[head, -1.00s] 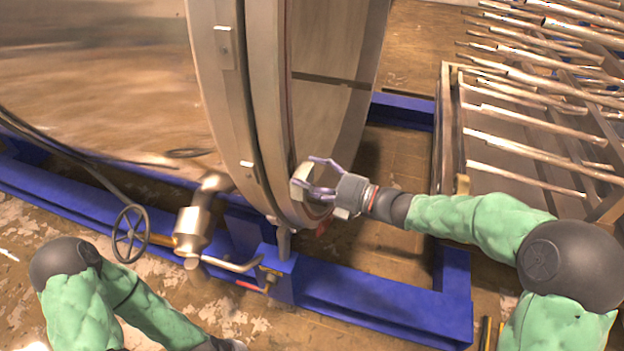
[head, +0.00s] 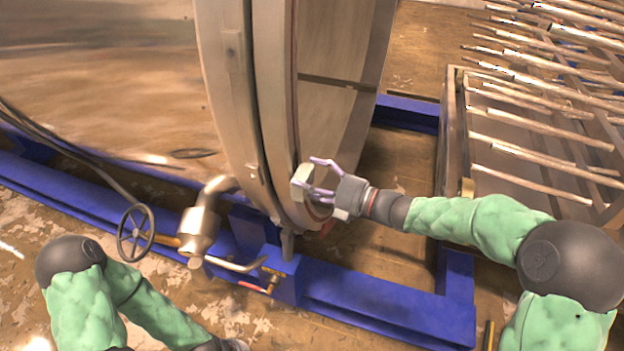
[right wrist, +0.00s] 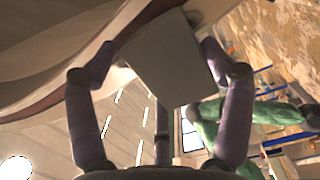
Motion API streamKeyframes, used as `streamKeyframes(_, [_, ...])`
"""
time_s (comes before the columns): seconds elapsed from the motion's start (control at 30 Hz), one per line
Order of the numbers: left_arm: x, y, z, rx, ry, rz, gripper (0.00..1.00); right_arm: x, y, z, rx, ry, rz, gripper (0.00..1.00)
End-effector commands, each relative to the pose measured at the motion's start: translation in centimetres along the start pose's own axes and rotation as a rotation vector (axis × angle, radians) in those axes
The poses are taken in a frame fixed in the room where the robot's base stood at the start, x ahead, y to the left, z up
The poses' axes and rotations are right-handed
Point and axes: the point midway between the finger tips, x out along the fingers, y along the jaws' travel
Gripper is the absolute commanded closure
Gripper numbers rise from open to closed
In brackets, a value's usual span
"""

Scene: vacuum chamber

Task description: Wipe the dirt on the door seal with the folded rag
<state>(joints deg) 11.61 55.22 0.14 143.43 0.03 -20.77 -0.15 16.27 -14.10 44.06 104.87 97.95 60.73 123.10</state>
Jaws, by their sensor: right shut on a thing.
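My right gripper (head: 318,179) is shut on the folded rag (head: 302,182), a pale flat block, at the lower part of the chamber's round rim. In the right wrist view the rag (right wrist: 168,58) sits between the two purple fingers, close to a dark reddish seal strip (right wrist: 135,22); I cannot tell whether they touch. In the head view the seal (head: 293,110) shows as a thin dark line along the rim. I cannot make out dirt on it. My left arm is low at the left; its gripper is not clearly visible.
A blue frame (head: 385,312) runs under the chamber. A valve handwheel (head: 135,233) and a metal pipe fitting (head: 198,228) stand at the lower left. A rack of metal rods (head: 540,130) is at the right. Open floor shows between rim and rack.

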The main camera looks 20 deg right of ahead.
Motion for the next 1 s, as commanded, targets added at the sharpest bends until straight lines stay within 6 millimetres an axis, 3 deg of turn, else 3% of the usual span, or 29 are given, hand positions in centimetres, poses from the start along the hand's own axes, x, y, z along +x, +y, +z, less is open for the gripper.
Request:
streamKeyframes(0.63, [-0.5, 0.2, 0.0, 0.0, 0.0, 0.0, 1.0, 0.9, 0.0, 0.0, 0.0, 0.001, 0.0, 0.45])
streamKeyframes(1.0, [-2.2, 0.8, 0.1, 0.0, 0.0, 0.0, 1.0, 1.1, 0.2, 2.7, 0.001, 0.0, 0.0, 0.45])
